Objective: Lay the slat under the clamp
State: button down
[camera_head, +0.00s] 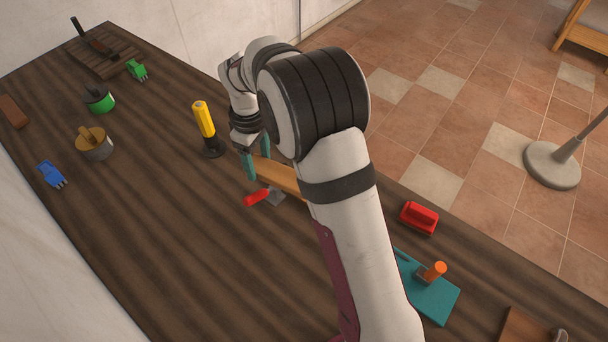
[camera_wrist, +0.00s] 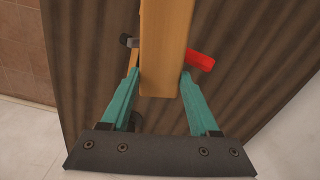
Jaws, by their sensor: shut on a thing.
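The slat is a long orange-brown wooden bar (camera_head: 282,176), which also shows in the wrist view (camera_wrist: 165,45). My gripper (camera_head: 258,156) is shut on it, one teal finger on each side, as the wrist view also shows (camera_wrist: 160,80). The clamp has a red handle (camera_head: 256,197) and a grey metal part (camera_head: 275,197), close beside the slat in the head view. In the wrist view the red handle (camera_wrist: 199,61) sticks out right of the slat and a dark-tipped metal part (camera_wrist: 128,41) left of it. The slat hides the clamp's middle; my arm hides the slat's right part.
A yellow-handled tool (camera_head: 204,120) stands on a dark base just left of my gripper. A red brush-like block (camera_head: 419,217) and a teal board with an orange peg (camera_head: 428,288) lie right of my arm. The bench's lower left is clear.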

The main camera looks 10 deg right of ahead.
jog(key=w+d+m, duration=0.2)
jog(key=d, duration=1.5)
jog(key=w+a+f, duration=0.1)
jog(key=a+f, duration=0.1)
jog(key=a, duration=0.1)
jog(key=w+a+f, duration=0.1)
jog(key=a+f, duration=0.1)
jog(key=a, duration=0.1)
jog(key=w+a+f, duration=0.2)
jog(key=a+f, duration=0.1)
jog(key=a, duration=0.1)
jog(key=shift+w, duration=0.1)
jog(key=shift+f, duration=1.95)
jog(key=shift+c, duration=0.6)
grip_release()
jog(key=shift+f, duration=0.1)
